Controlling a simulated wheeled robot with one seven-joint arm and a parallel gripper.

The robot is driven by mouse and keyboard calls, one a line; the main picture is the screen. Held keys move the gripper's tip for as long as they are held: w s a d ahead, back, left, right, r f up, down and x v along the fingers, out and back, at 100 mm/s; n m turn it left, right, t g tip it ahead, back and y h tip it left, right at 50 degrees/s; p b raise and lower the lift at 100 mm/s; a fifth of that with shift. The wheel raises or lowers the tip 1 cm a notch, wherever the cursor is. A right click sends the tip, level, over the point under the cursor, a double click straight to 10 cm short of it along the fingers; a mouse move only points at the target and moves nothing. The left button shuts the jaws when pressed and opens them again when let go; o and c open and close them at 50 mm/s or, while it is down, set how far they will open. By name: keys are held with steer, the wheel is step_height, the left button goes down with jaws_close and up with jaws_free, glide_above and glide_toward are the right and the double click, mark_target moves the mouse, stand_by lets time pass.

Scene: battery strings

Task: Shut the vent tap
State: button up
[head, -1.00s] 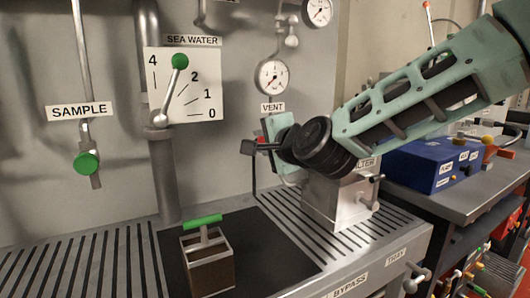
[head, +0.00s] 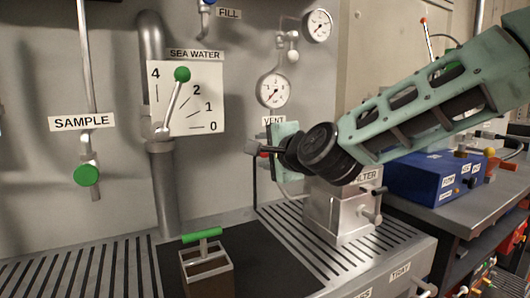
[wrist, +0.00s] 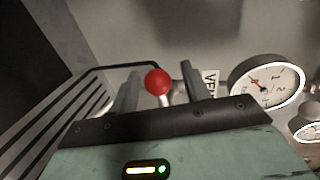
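The vent tap shows as a red ball knob (wrist: 157,81) on a short pale stem in the wrist view. It sits between the two fingers of my gripper (wrist: 158,88), which are apart, with a gap visible on each side of the ball. The VENT label (wrist: 211,84) is just right of the fingers. In the head view my gripper (head: 260,151) is at the panel just below the VENT label (head: 273,121). Only a speck of red shows there; the gripper hides most of the tap.
A pressure gauge (head: 273,91) is above the tap, and a dark bent pipe (wrist: 115,67) runs beside it. The metal filter box (head: 335,212) stands below my wrist on the slotted bench. The green-handled sea water lever (head: 174,98) is to the left.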

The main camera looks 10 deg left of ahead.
steer(key=shift+s, duration=0.1)
steer(key=p+v, duration=0.3)
steer(key=v, duration=1.4)
steer(key=shift+s+d, duration=0.1)
steer(key=shift+d, duration=0.05)
